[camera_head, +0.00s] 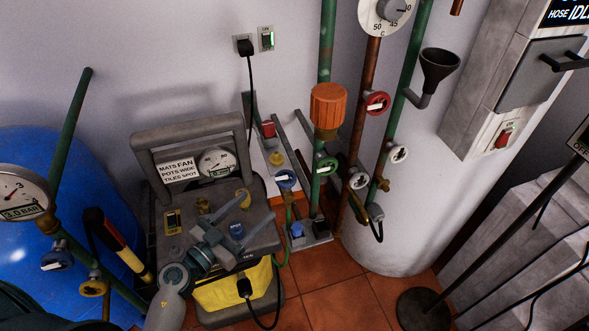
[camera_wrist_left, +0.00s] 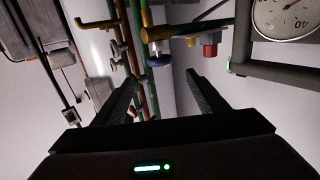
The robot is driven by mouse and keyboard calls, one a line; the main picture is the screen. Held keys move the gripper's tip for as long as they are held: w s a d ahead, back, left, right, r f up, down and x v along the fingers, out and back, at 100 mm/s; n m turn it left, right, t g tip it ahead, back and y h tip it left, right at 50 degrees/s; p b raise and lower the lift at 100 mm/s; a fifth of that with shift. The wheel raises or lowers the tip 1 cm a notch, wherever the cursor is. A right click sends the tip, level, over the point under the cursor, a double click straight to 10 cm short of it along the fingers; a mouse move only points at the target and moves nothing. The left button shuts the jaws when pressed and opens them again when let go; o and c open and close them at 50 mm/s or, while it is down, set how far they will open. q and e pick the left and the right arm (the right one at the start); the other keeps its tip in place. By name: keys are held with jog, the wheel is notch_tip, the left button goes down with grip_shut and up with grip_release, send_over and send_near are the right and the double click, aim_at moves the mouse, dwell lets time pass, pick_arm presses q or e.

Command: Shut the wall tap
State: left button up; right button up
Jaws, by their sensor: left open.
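Several taps and valve wheels show, and I cannot tell for sure which is the wall tap. A blue-rimmed wheel (camera_head: 286,179) sits on a thin green pipe by the wall. In the left wrist view a blue wheel (camera_wrist_left: 158,61) under brass-coloured fittings appears beyond the fingertips. A red tap (camera_head: 268,128) and a yellow knob (camera_head: 276,158) are on the wall nearby. My left gripper (camera_head: 258,207) is open and empty, above the grey machine and short of the blue-rimmed wheel. Its fingers also show apart in the left wrist view (camera_wrist_left: 163,77). My right gripper is out of view.
The grey machine (camera_head: 160,135) with a frame handle and gauge stands below my left gripper. Green and copper pipes with red (camera_head: 377,103), green (camera_head: 326,166) and white (camera_head: 398,154) wheels crowd the right. A black cable (camera_head: 250,90) hangs from the socket. Floor tiles (camera_head: 330,280) are clear.

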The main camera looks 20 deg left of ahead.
pick_arm(q)
send_near(293, 172)
jog(key=shift+w+d+f+p, duration=0.1)
jog(key=shift+w+p, duration=0.05)
jog(key=shift+w, duration=0.3)
jog(key=shift+w+f+p, duration=0.15)
jog(key=shift+w, duration=0.3)
jog(key=x, duration=0.7)
jog(key=shift+w+d, duration=0.15)
jog(key=shift+w, duration=0.25)
jog(key=shift+w+d, duration=0.25)
jog(key=shift+w, duration=0.3)
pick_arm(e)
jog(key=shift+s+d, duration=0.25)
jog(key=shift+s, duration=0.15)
pick_arm(q)
jog(key=c, duration=1)
jog(key=shift+c, duration=0.2)
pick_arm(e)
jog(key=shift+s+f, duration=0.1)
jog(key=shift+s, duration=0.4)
